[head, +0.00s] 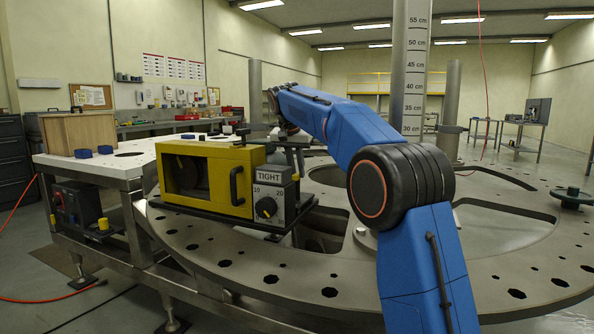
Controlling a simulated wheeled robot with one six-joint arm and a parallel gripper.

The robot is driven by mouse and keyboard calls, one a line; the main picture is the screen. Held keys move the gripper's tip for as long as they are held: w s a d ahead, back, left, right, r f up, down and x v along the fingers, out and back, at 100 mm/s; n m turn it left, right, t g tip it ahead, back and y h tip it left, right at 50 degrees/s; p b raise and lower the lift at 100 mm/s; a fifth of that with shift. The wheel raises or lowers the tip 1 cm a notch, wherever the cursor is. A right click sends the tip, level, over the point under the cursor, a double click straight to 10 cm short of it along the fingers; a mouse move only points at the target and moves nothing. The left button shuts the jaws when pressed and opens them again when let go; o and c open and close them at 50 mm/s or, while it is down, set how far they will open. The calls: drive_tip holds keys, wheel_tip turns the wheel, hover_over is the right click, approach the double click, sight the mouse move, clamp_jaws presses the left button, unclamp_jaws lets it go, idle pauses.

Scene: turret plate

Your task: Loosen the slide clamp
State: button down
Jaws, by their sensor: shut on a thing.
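A yellow box (209,151) with a window and a black handle stands on a dark base plate on the big round turret plate (400,287). On its right end is a grey unit (274,197) with a sign reading TIGHT and a black dial marked 10 and 20. My blue arm reaches over from the right. My gripper (287,141) is small and dark behind the grey unit's top, shut on what looks like the slide clamp (297,146). Its fingertips and the exact grip are partly hidden.
A grey post (409,70) with a centimetre scale stands behind my arm. A white-topped bench (95,167) with a wooden box (83,134) and blue rings is at left. The turret plate has large openings and many small holes.

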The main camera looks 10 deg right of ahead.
drive_tip(key=n, duration=0.2)
drive_tip(key=n+y, duration=0.1)
drive_tip(key=n, duration=0.1)
drive_tip(key=shift+s+d+t, duration=0.1)
drive_tip(key=shift+d+t, duration=0.1)
drive_tip(key=shift+t, duration=0.2)
drive_tip(key=n+y, duration=0.2)
drive_tip(key=n, duration=0.2)
drive_tip(key=shift+d+n, duration=0.15)
drive_tip(key=shift+n, duration=0.25)
drive_tip(key=n+y, duration=0.1)
drive_tip(key=n, duration=0.1)
drive_tip(key=n+y, duration=0.1)
drive_tip(key=n, duration=0.1)
drive_tip(key=shift+d+n+g, duration=0.1)
drive_tip(key=shift+n+g, duration=0.2)
drive_tip(key=shift+w+d+n+g+y, duration=0.1)
drive_tip(key=shift+n+g+y, duration=0.2)
drive_tip(key=shift+n, duration=0.7)
drive_tip(key=shift+w+n+g+y, duration=0.1)
drive_tip(key=shift+n+g+y, duration=0.15)
drive_tip(key=shift+n, duration=0.75)
drive_tip(key=c, duration=1.7)
unclamp_jaws()
